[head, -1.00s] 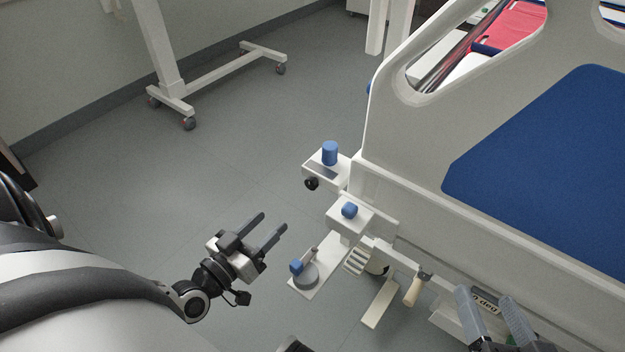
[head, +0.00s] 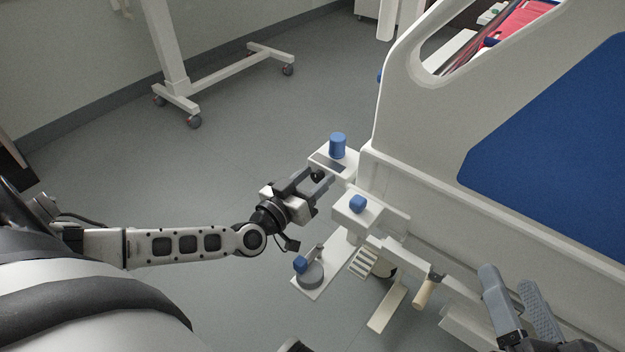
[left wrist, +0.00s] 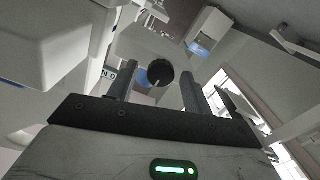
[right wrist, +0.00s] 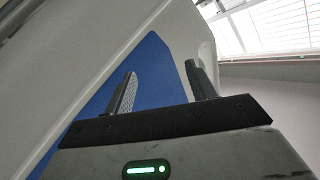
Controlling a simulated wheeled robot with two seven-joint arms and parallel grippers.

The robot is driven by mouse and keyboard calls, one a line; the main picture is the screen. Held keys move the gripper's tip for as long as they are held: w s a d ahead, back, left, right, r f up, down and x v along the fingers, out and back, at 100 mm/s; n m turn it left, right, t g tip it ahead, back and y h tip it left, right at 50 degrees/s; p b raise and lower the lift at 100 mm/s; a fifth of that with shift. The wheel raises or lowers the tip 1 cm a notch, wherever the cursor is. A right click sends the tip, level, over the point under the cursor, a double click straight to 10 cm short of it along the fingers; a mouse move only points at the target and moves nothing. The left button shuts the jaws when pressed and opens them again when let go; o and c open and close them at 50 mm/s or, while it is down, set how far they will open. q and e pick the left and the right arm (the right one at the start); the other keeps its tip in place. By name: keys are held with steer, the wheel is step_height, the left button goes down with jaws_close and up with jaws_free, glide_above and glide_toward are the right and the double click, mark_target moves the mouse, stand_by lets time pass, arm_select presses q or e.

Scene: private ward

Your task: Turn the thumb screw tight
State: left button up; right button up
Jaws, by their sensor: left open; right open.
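The thumb screw, a round black knob with a pale mark (left wrist: 160,73), faces my left wrist camera between the two fingers. In the head view it (head: 317,175) is on the near side of a white block (head: 325,160) topped by a blue cylinder. My left gripper (head: 313,183) is open, its fingertips close to the knob. Whether they touch it cannot be told. My right gripper (head: 512,281) is open and empty beside the bed; its fingers also show in the right wrist view (right wrist: 160,75).
A second white block with a blue knob (head: 357,204) is close on the right of my left gripper. Below are a plate with a grey disc and blue-tipped lever (head: 312,273) and a beige handle (head: 424,292).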

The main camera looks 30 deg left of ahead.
arm_select(q)
steer(key=c, duration=1)
